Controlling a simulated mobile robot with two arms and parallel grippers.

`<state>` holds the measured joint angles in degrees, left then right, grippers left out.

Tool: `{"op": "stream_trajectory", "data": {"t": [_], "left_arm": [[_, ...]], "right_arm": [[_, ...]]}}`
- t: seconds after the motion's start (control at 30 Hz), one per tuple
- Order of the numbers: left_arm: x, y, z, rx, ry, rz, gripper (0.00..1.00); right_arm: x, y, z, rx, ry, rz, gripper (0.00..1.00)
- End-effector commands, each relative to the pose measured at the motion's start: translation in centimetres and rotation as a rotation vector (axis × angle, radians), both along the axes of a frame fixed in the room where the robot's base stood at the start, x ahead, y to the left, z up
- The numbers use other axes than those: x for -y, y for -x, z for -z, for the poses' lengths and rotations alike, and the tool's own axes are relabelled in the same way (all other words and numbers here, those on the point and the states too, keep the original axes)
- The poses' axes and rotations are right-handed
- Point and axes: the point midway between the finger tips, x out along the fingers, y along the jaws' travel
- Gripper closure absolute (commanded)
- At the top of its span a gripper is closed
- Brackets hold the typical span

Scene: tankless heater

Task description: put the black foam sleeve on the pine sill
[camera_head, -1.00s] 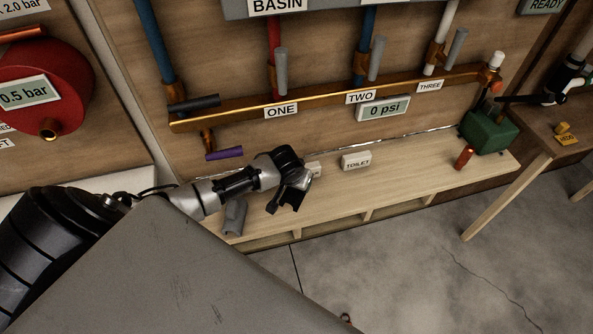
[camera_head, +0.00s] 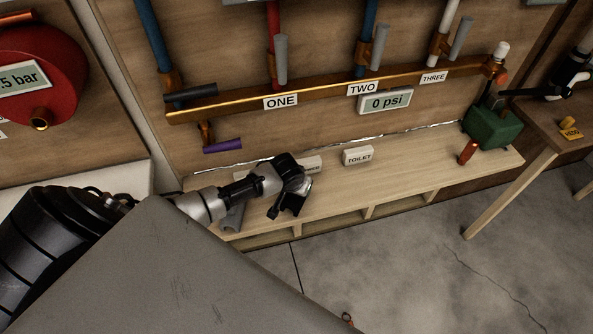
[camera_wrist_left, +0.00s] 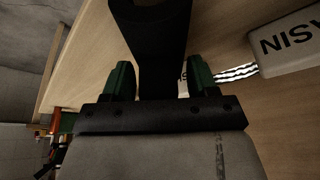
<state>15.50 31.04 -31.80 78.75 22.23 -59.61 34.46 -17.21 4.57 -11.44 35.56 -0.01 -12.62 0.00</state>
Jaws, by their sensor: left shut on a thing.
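The black foam sleeve (camera_wrist_left: 150,35) is a thick dark tube in the left wrist view, between the two green fingertips of my left gripper (camera_wrist_left: 160,78). The gripper is shut on it. In the head view my left gripper (camera_head: 290,200) is over the pine sill (camera_head: 405,178), towards its left part, and the dark sleeve blends with the dark gripper. The sill is a long pale wooden shelf below the pipes. I cannot tell whether the sleeve touches it. My right gripper is not in view.
A grey tube (camera_head: 232,217) is on the sill, left of my gripper. White name blocks, including TOILET (camera_head: 358,155), stand towards the back. A copper cylinder (camera_head: 468,151) and a green box (camera_head: 492,127) are at the right end. The sill's middle right is clear.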

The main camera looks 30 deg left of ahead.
Motion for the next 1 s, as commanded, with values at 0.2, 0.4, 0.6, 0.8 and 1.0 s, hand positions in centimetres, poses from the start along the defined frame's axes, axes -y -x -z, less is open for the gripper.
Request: {"op": "stream_trajectory", "data": {"t": [0.2, 0.4, 0.6, 0.8, 1.0], "left_arm": [[0.0, 0.0, 0.2, 0.000, 0.000, 0.000, 0.75], [0.0, 0.0, 0.5, 0.000, 0.000, 0.000, 0.75], [0.0, 0.0, 0.8, 0.000, 0.000, 0.000, 0.75], [0.0, 0.0, 1.0, 0.000, 0.000, 0.000, 0.32], [0.0, 0.0, 1.0, 0.000, 0.000, 0.000, 0.12]], "right_arm": [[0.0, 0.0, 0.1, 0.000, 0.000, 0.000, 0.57], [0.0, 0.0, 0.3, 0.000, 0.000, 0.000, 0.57], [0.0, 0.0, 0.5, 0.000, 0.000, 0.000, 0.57], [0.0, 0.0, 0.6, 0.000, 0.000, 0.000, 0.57], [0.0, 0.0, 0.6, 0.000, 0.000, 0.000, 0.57]]}}
